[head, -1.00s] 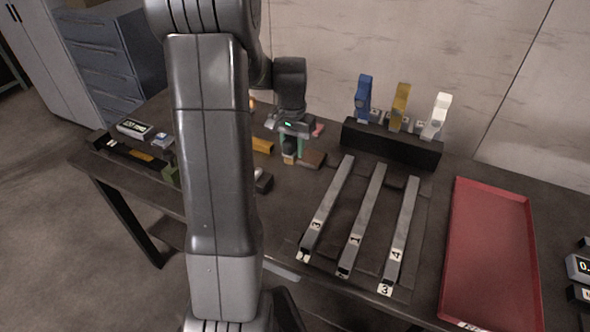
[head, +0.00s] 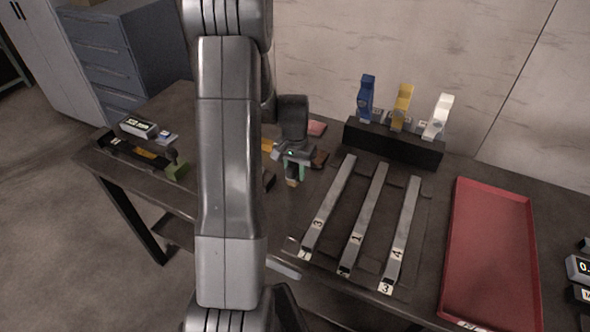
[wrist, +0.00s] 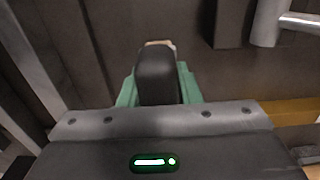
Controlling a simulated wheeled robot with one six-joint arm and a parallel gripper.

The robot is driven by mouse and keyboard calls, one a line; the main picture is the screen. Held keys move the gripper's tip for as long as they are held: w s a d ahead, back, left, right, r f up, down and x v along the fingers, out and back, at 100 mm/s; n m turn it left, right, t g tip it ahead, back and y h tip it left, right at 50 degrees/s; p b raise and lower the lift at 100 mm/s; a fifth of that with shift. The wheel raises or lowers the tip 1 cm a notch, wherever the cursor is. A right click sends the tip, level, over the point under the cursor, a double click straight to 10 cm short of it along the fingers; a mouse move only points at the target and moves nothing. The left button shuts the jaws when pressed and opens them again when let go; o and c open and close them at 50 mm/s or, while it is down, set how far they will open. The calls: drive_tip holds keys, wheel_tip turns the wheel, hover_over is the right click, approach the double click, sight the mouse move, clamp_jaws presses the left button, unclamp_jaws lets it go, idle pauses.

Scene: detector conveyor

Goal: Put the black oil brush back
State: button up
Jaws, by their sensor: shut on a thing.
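My gripper (head: 295,168) is shut on a black, rounded handle, which looks like the oil brush (wrist: 157,75). In the wrist view the handle stands between my green fingers (wrist: 158,90), with a pale tip showing at its far end. In the head view the brush's pale end (head: 292,182) shows below my fingers, close to the dark table; I cannot tell whether it touches. The brush's place is not clearly recognisable.
Three numbered metal bars (head: 362,220) lie right of my gripper. Behind them a black rack (head: 393,146) holds blue, yellow and white clamps. A red tray (head: 490,250) lies further right. A brown block (head: 320,159) and pink block (head: 317,128) are near my gripper.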

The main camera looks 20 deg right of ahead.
drive_tip(key=o, duration=0.9)
drive_tip(key=shift+f, duration=0.1)
drive_tip(key=shift+o, duration=0.2)
wheel_tip(320, 180, up, 12)
drive_tip(key=shift+r, duration=0.15)
wheel_tip(320, 180, down, 12)
drive_tip(key=shift+f, duration=0.2)
drive_tip(key=shift+w+r, duration=0.1)
drive_tip(key=shift+r, duration=1.45)
